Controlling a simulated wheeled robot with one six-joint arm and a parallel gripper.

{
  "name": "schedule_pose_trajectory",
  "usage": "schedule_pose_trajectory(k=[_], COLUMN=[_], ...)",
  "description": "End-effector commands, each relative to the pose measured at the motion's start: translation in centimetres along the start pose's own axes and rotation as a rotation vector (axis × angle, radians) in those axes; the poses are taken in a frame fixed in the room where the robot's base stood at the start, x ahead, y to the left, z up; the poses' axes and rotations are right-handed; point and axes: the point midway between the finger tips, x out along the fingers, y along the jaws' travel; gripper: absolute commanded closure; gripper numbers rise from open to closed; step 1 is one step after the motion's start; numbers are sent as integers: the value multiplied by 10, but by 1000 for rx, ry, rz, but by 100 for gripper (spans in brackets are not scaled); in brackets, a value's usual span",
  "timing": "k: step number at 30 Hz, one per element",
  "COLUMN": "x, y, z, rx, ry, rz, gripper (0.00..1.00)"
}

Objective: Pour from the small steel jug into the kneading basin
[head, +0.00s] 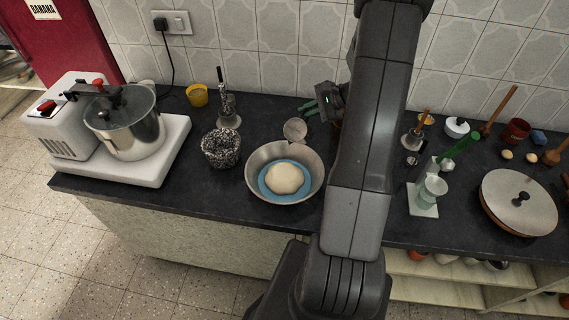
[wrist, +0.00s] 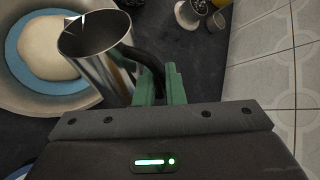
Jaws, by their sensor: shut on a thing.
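The small steel jug (head: 295,129) is above the counter just behind the kneading basin (head: 249,184). In the wrist view the jug (wrist: 122,72) shows its dark open mouth and black handle, with the basin (wrist: 30,98) beyond it at left. What the jug holds cannot be made out. My gripper (head: 308,107) is shut on the jug's handle, and its green fingers (wrist: 160,84) show in the wrist view. The wide steel basin holds a pale round dough (head: 285,178) with blue around it. No stream shows between jug and basin.
A speckled dark pot (head: 221,148) stands close left of the basin. A steel grinder-like piece (head: 227,108) and a yellow cup (head: 197,95) stand behind it. A white mixer (head: 125,130) fills the left end. My arm hides the counter right of the basin.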

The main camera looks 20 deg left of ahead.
Motion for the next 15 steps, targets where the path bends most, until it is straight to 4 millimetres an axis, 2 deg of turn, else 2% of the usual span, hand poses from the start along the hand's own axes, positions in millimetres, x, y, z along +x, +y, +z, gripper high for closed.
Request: schedule_pose_trajectory(k=[15], x=[-33], y=[-41], z=[7], rx=[164], ry=[-120], rz=[69], gripper=[100])
